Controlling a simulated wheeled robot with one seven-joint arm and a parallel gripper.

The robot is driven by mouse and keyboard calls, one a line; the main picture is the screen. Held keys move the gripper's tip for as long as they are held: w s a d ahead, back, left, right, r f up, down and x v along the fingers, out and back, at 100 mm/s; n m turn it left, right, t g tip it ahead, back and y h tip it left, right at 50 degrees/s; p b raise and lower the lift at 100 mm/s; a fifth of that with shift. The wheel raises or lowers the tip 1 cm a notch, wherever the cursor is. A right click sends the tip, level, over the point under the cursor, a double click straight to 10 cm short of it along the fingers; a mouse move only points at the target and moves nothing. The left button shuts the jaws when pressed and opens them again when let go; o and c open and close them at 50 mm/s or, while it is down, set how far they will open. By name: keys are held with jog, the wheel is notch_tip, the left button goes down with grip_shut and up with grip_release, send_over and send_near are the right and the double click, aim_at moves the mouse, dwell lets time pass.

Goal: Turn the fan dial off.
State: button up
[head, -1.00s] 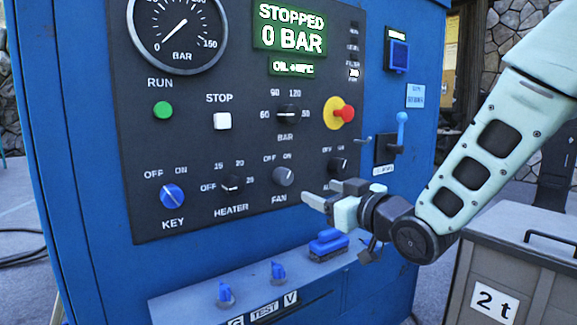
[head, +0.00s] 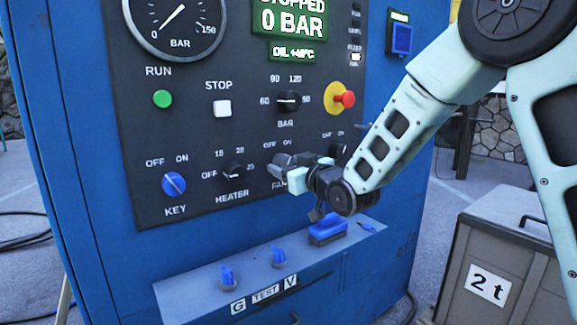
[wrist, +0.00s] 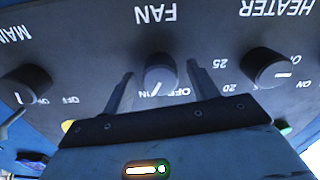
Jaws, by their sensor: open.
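The fan dial (wrist: 160,78) is a dark round knob under the upside-down FAN label in the wrist view. Its pale pointer mark leans to the lower left, toward ON. My gripper (wrist: 160,70) is open, with one finger on each side of the dial; I cannot tell whether either finger touches it. In the head view my gripper (head: 277,164) is at the panel just above the FAN label and hides most of the dial.
The heater dial (wrist: 272,70) and the main dial (wrist: 27,85) flank the fan dial. The key switch (head: 173,184) is farther left on the panel. A ledge with a blue handle (head: 327,231) juts out below. A crate marked 2 t (head: 490,284) stands at right.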

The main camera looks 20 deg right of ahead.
jog(key=c, duration=1)
jog(key=shift+b, duration=0.3)
jog(key=n+b, duration=1.1)
jog(key=b, duration=0.1)
jog(key=shift+n, duration=0.4)
